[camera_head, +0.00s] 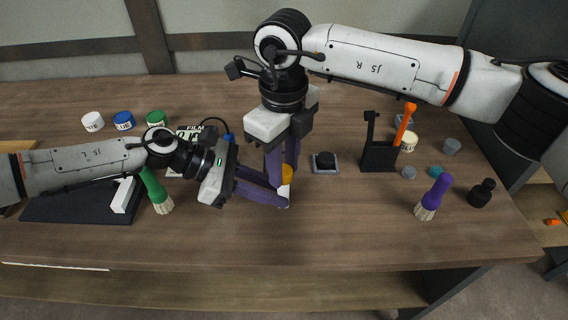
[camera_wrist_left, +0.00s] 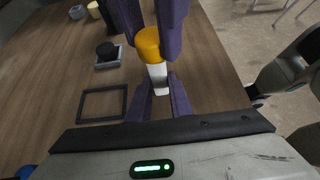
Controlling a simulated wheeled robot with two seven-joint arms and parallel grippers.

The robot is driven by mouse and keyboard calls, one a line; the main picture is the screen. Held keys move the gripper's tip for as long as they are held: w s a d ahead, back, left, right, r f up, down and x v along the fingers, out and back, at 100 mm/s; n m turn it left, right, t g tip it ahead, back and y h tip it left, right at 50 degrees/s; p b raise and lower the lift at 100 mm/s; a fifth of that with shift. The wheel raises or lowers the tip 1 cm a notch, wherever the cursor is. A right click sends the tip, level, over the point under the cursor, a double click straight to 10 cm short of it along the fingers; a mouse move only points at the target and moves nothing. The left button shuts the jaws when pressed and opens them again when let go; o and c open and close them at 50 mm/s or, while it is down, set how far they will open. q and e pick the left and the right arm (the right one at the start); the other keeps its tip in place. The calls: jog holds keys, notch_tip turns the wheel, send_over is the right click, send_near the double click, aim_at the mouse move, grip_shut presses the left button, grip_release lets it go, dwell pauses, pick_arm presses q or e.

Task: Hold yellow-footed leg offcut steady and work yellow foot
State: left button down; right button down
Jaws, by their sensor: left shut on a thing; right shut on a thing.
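The leg offcut is a short white piece that also shows in the left wrist view (camera_wrist_left: 158,80), with a yellow foot (camera_wrist_left: 148,42) on its upper end. My left gripper (camera_head: 282,194) comes in from the left and is shut on the white offcut (camera_head: 284,190), low over the table. My right gripper (camera_head: 285,170) points down from above and is shut on the yellow foot (camera_head: 287,174). The right fingers hide part of the foot in the head view.
A small grey tray with a black knob (camera_head: 325,161) stands right of the grippers. A black holder with an orange-handled tool (camera_head: 380,154), a purple brush (camera_head: 433,197) and small caps lie farther right. Lidded jars (camera_head: 123,121) and a green brush (camera_head: 156,191) are left. The front middle is clear.

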pick_arm(q)
jog(key=shift+a+f, duration=0.15)
jog(key=shift+f, duration=0.2)
pick_arm(e)
jog(key=shift+s+a+n, duration=0.1)
jog(key=shift+s+n, duration=0.1)
jog(key=shift+n, duration=0.1)
jog(key=c, duration=1.3)
grip_release()
jog(key=shift+w, duration=0.1)
pick_arm(q)
jog(key=shift+s, duration=0.1)
pick_arm(e)
notch_tip(320, 180, up, 12)
jog(key=shift+r, duration=0.1)
pick_arm(q)
jog(key=c, duration=1.5)
grip_release()
jog(key=shift+r, duration=0.15)
